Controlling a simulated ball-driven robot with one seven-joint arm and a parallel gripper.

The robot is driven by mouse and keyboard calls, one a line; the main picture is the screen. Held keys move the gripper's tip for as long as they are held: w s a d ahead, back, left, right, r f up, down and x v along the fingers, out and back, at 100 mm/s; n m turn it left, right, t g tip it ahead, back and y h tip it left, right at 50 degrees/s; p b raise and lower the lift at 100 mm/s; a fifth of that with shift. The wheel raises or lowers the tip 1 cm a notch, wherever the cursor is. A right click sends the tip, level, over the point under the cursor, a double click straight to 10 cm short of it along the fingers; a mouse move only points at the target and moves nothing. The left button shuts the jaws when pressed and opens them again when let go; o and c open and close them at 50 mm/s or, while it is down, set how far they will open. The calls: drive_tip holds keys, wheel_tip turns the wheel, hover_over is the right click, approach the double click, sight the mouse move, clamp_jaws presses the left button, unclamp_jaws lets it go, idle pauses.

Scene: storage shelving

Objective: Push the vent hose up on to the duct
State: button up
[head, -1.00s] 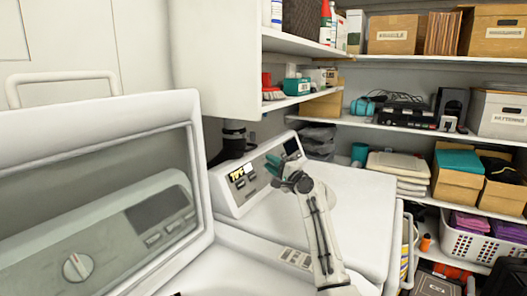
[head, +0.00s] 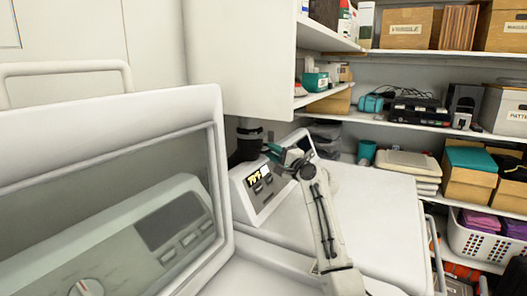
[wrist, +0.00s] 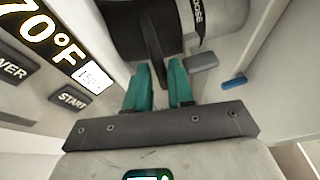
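The dark vent hose (head: 240,155) stands upright behind the washer's control panel, below the wall cabinet. A black collar (head: 250,133) with pale marks is at its top. I cannot clearly tell where hose ends and duct begins. My gripper (head: 270,152) is just right of the hose in the head view. Its teal fingers (wrist: 160,70) are apart, with a narrow dark upright bar near and between the tips. I cannot tell whether they touch it.
The control panel (head: 262,185) with a lit 70°F display (wrist: 45,30) is close beside my gripper. A raised lid (head: 110,110) stands at left. The wall cabinet (head: 240,60) hangs above. A small blue piece (wrist: 234,82) lies right of my fingers. The white machine top (head: 370,210) is clear.

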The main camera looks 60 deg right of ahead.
drive_tip(key=shift+w, duration=0.1)
drive_tip(key=shift+c, duration=0.5)
clamp_jaws()
drive_tip(key=shift+d, duration=0.1)
